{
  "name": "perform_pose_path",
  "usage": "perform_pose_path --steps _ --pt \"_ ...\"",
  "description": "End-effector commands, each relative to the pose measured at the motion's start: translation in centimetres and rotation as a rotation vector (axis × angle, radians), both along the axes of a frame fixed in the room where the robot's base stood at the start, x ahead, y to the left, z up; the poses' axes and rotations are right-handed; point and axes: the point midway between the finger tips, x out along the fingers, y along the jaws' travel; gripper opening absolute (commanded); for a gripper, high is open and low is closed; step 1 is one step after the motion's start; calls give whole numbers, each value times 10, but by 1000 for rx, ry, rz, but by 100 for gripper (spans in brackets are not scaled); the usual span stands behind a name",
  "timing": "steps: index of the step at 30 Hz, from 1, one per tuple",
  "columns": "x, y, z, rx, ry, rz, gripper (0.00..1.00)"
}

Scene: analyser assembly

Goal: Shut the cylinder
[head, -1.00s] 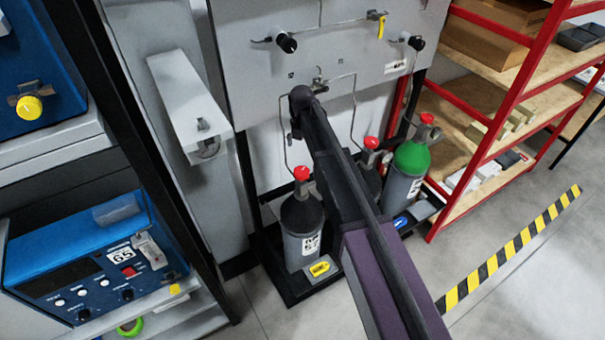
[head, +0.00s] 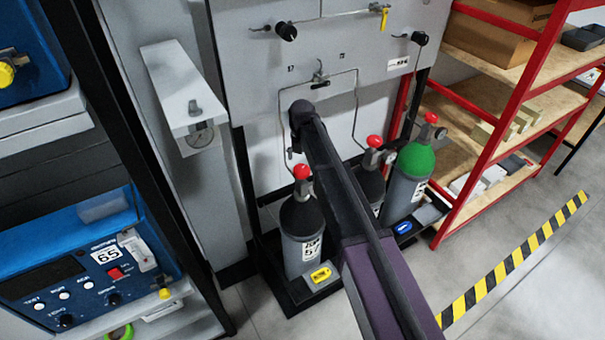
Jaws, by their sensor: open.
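Three grey gas cylinders with red valve knobs stand below the panel. The left cylinder (head: 300,240) has a black shoulder, a label reading 57 and a red knob (head: 301,172) on top. The middle cylinder (head: 371,187) also has a dark shoulder and is partly hidden by my arm; its red knob (head: 375,141) shows. The right cylinder (head: 412,170) has a green shoulder and a red knob (head: 431,117). My arm reaches toward the panel, between the left and middle cylinders in the picture. My gripper does not show, so its place relative to the knobs is hidden.
A grey panel (head: 340,95) with thin pipes, black regulator knobs and a yellow-handled valve (head: 383,20) is behind the cylinders. A red-framed shelf (head: 480,110) stands right, a blue analyser (head: 90,265) left. Floor is clear right of my arm, around the striped tape (head: 515,255).

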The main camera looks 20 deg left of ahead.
Motion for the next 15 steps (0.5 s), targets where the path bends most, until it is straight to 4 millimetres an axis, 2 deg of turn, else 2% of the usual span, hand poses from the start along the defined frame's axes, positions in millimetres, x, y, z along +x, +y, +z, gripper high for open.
perform_pose_path --steps 1,6,15 --pt "0 0 -8 0 0 0 100" --pt "0 0 -21 0 0 0 100" --pt "0 0 -36 0 0 0 100"
